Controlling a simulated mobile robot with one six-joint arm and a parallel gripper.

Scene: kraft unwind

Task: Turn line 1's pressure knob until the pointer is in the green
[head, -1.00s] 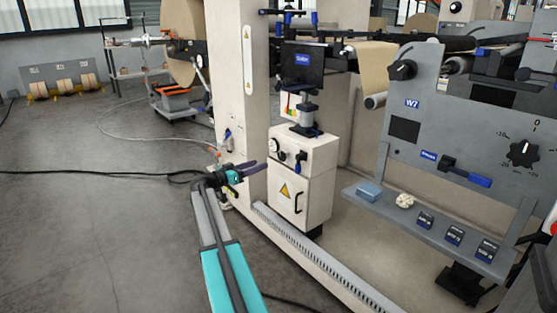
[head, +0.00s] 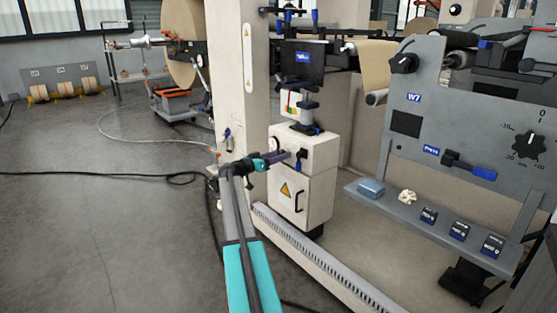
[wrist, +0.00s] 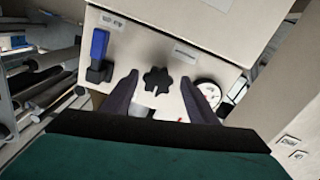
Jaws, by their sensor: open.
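A black lobed knob (wrist: 157,80) is on the front of a cream control box (head: 318,150). In the wrist view it lies between the two dark fingers of my gripper (wrist: 160,77), which are apart with nothing clasped. I cannot tell whether the fingertips reach around the knob or stop short of it. A round white gauge (wrist: 208,93) sits to the right of the knob, partly covered by a finger. Its pointer and any green band are too small to read. In the head view my gripper (head: 280,157) is at the box front and hides the knob.
A valve with a blue handle (wrist: 99,45) is left of the knob in the wrist view, close to a finger. Labels on the box are illegible. A cream column (head: 257,90) stands beside the box. A grey panel with a shelf (head: 432,222) is at right. Floor at left is open.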

